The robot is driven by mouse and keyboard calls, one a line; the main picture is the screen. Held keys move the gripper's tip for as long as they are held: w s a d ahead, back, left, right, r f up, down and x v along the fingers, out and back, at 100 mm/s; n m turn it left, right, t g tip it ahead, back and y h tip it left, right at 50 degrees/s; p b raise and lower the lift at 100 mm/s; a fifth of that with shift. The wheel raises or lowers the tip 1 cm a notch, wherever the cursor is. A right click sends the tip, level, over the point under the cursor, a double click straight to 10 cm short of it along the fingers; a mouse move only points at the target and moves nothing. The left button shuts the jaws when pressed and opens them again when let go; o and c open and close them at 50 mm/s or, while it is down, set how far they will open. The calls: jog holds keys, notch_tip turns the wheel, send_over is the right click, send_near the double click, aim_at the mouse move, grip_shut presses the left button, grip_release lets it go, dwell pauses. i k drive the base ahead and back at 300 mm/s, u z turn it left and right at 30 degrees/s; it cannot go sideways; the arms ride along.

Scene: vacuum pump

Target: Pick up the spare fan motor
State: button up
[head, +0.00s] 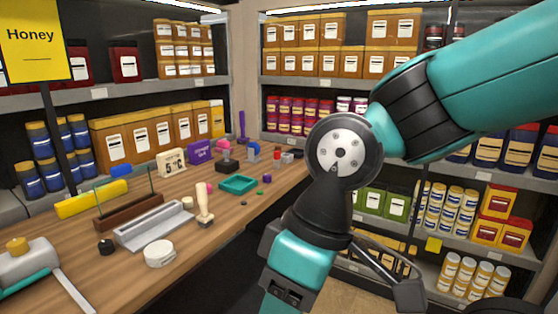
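I cannot tell for certain which thing is the spare fan motor. Several other small parts lie farther back and are too small to make out. My arm hangs over the right side of the view, right of the bench. A dark jointed part (408,293) low at the right may be a finger of my gripper. The rest of the gripper is hidden or cut off, so its opening does not show.
The wooden bench (225,222) carries a grey machine (25,262) with a yellow knob, a long grey tray-like piece (153,228), a wooden stamp (204,207) and a teal tray (238,185). Stocked shelves stand behind. Bare wood shows along the front right edge.

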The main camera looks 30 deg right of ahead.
aim_at(227, 166)
jog(key=u, duration=0.1)
jog(key=k, duration=0.45)
jog(key=z, duration=0.5)
jog(key=i, duration=0.7)
jog(key=z, duration=0.75)
jog(key=i, duration=1.5)
jog(key=u, duration=1.25)
jog(key=i, duration=0.7)
jog(key=u, duration=0.8)
